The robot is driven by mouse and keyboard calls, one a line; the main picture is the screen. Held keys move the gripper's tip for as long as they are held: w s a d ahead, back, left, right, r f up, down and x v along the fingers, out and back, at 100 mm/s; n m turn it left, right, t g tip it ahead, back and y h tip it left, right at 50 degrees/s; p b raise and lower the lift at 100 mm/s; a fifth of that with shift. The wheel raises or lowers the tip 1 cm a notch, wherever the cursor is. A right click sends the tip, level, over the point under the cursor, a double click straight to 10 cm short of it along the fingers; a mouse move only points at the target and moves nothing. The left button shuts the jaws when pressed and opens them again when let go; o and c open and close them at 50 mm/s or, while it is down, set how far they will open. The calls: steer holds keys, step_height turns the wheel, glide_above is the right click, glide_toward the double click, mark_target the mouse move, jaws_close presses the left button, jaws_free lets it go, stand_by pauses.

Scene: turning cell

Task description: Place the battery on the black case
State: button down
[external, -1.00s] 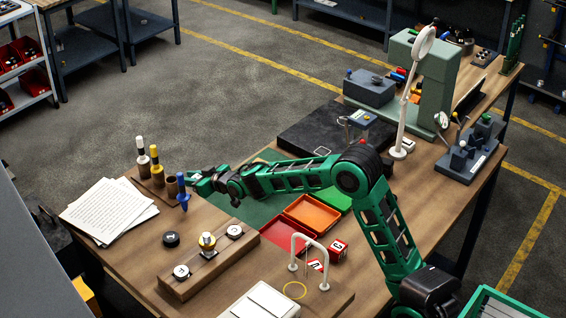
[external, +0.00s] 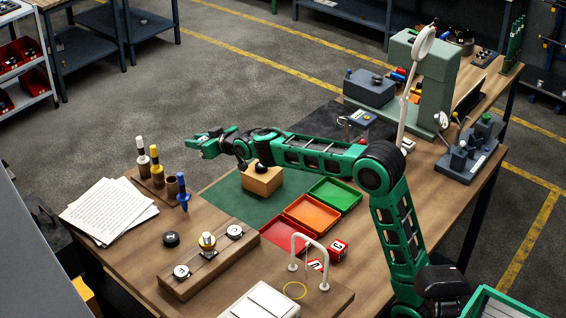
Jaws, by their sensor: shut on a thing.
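My gripper (external: 196,147) is raised above the table at the far left end of the arm, above and to the right of the blue-handled tool. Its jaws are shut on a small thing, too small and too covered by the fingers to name. I cannot make out the battery for certain in this view. A wide, flat black block (external: 318,121) lies at the back of the table, partly hidden behind my arm. It may be the black case, but I cannot be sure. My gripper is well to the left of it, apart from it.
A tan box (external: 262,182) stands on the green mat (external: 225,208), under my forearm. Red (external: 280,232), orange (external: 312,213) and green (external: 336,194) trays sit beside it. A blue-handled tool (external: 182,191) stands upright at left. A white lamp (external: 405,100) rises behind my elbow.

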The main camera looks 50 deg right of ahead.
steer(key=s+d+m+h, duration=0.2)
steer(key=s+d, duration=0.3)
steer(key=d, duration=0.4)
steer(key=s+d+r+m+h, duration=0.15)
steer(key=s+d, duration=0.25)
steer(key=d, duration=0.6)
steer(key=s+d+f+m+h, duration=0.1)
steer(key=s+d+h, duration=0.1)
steer(key=s+d, duration=0.5)
steer(key=s+d+m+g+h, duration=0.4)
steer(key=s+d+m, duration=0.1)
steer(key=s+d, duration=1.35)
steer(key=s+d+f, duration=0.1)
steer(key=d+f, duration=1.1)
steer(key=f, duration=0.4)
steer(key=shift+s+f, duration=0.3)
steer(key=shift+f+n, duration=0.1)
steer(key=shift+n, duration=0.15)
steer(key=c, duration=1.5)
jaws_free()
